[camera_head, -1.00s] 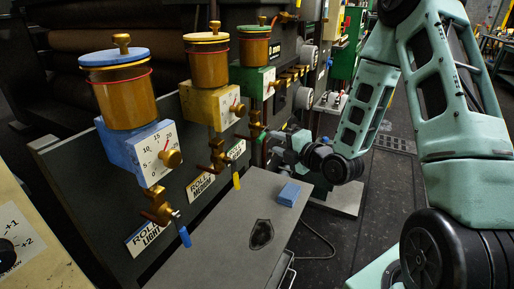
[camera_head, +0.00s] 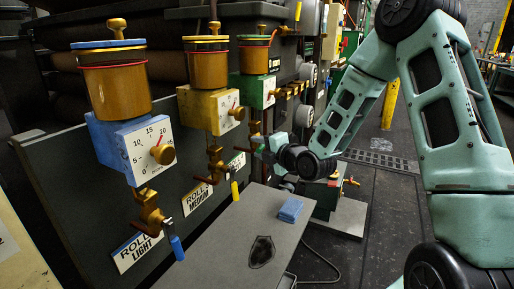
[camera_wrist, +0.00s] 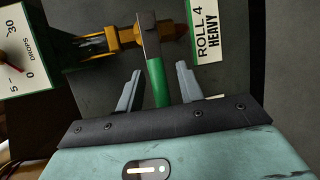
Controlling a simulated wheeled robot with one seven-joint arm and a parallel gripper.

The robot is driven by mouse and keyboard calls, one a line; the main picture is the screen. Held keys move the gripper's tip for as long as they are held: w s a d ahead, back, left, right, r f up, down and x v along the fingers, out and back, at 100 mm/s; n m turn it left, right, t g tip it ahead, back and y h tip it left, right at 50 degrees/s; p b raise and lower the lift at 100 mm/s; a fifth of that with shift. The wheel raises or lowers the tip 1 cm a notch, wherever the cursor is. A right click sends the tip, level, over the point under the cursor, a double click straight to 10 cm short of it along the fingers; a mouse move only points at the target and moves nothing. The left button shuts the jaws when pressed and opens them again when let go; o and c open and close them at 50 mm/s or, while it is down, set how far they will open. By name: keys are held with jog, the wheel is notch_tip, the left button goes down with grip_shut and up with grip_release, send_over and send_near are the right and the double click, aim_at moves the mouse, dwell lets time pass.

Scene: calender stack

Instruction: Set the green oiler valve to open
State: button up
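The green oiler (camera_head: 254,88), an amber cup on a green dial box, is the farthest of the row in the head view. Its valve hangs below. The valve's green-sleeved lever (camera_wrist: 157,82) shows in the wrist view beside the brass valve body (camera_wrist: 115,38) and the "ROLL 4 HEAVY" label (camera_wrist: 207,35). My gripper (camera_wrist: 159,78) is open, one grey finger on each side of the green sleeve, with visible gaps. In the head view, my gripper (camera_head: 268,145) is small and at the lever, its fingers hard to make out.
A blue oiler (camera_head: 115,90) and a yellow oiler (camera_head: 208,70) stand nearer, their blue lever (camera_head: 177,248) and yellow lever (camera_head: 235,190) pointing down. A grey cabinet top (camera_head: 215,265) with a blue block (camera_head: 290,210) lies below. Open floor is at right.

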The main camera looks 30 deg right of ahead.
jog(key=shift+x, duration=0.75)
grip_shut()
jog(key=shift+f+b, duration=0.1)
jog(key=shift+b, duration=0.25)
